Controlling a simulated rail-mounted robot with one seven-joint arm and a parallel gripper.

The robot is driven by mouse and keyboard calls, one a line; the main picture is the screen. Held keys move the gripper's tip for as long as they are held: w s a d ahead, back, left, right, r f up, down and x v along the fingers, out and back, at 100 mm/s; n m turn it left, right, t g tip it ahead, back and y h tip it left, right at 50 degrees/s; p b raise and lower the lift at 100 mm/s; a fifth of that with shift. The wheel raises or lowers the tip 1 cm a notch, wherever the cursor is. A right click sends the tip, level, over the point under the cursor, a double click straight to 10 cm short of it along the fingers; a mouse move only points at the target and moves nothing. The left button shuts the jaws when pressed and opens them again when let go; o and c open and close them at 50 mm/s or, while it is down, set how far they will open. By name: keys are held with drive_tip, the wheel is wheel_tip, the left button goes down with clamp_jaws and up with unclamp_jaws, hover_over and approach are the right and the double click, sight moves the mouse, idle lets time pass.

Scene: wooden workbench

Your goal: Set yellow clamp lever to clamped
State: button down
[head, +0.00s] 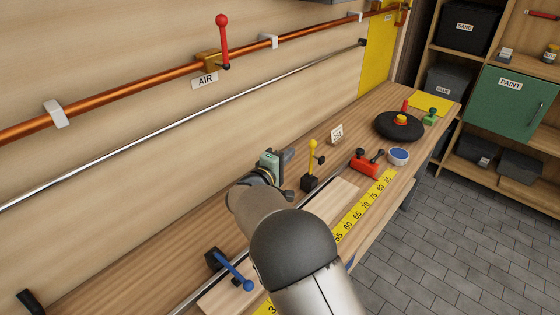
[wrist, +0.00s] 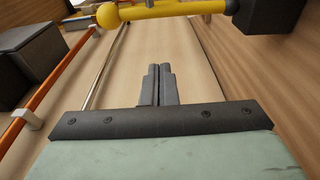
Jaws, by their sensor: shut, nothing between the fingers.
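The yellow clamp lever (head: 312,148) stands nearly upright on its black base (head: 309,183) at the bench's middle. A small dark knob sits beside it. In the wrist view the yellow lever (wrist: 165,10) lies across the top, its ball end at left and the dark base (wrist: 268,14) at right, partly cut off. My gripper (head: 289,154) is just left of the lever in the head view, partly hidden by my arm. Its fingers (wrist: 158,70) are shut and empty, and a gap shows between their tips and the lever.
A blue-levered clamp (head: 236,270) lies nearer, a red clamp (head: 364,164) farther right. A red-handled AIR valve (head: 222,40) sits on the copper wall pipe. A yellow ruler (head: 365,210) runs along the bench.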

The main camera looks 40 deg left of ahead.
drive_tip(key=w+d, duration=0.1)
drive_tip(key=w+d+p, duration=0.1)
drive_tip(key=d, duration=0.1)
drive_tip(key=shift+d+p, duration=0.25)
drive_tip(key=shift+p, duration=0.05)
drive_tip(key=shift+f+b, duration=0.15)
drive_tip(key=shift+b, duration=0.6)
